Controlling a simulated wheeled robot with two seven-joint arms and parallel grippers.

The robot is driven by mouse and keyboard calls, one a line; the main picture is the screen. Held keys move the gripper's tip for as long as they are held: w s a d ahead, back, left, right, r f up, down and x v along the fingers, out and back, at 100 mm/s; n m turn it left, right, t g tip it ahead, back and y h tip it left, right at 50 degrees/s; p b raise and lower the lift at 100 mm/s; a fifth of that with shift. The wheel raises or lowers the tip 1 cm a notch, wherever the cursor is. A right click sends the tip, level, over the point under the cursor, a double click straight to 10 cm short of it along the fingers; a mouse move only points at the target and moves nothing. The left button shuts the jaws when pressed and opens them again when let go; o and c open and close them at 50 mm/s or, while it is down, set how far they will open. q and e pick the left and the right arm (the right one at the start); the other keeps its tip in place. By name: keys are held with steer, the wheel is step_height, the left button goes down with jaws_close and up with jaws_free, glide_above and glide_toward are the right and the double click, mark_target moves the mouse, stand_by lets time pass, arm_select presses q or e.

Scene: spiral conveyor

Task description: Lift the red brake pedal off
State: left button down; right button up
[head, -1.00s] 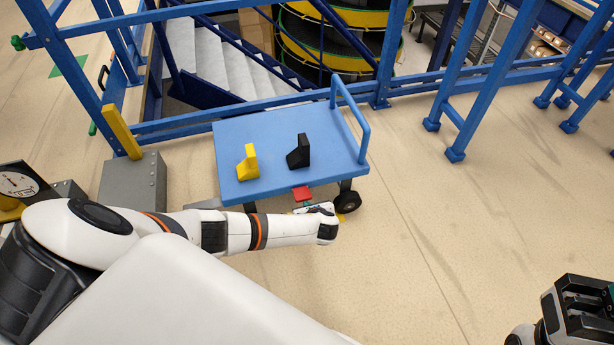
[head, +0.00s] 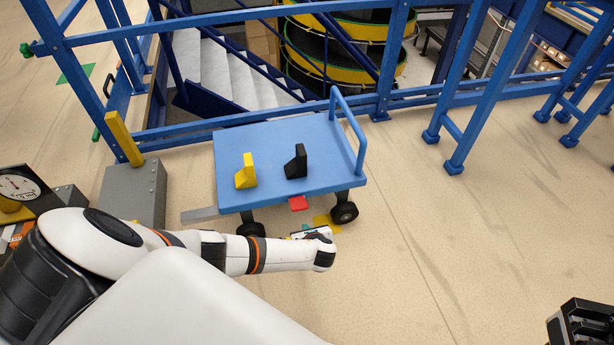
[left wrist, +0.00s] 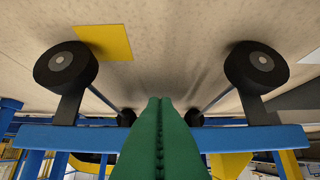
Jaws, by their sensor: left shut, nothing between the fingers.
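The red brake pedal (head: 298,203) sticks out from the front edge of the blue cart (head: 228,184); I do not make it out in the left wrist view. My left gripper (head: 306,230) is in front of the cart, just below the pedal in the head view, and partly hidden by its own wrist. In the left wrist view its green fingers (left wrist: 160,102) are shut together with nothing between them, pointing at the cart's underside between two black wheels. My right gripper (head: 580,322) is at the bottom right corner, cut off by the frame and far from the cart.
A yellow wedge (head: 246,172) and a black wedge (head: 297,162) stand on the cart. A grey box with a yellow lever (head: 124,138) is left of it. Blue railings (head: 260,109) run behind.

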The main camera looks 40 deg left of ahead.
arm_select(q)
steer(key=p+v, duration=0.3)
steer(key=v, duration=0.3)
steer(key=shift+s+d, duration=0.3)
steer(key=shift+d, duration=0.1)
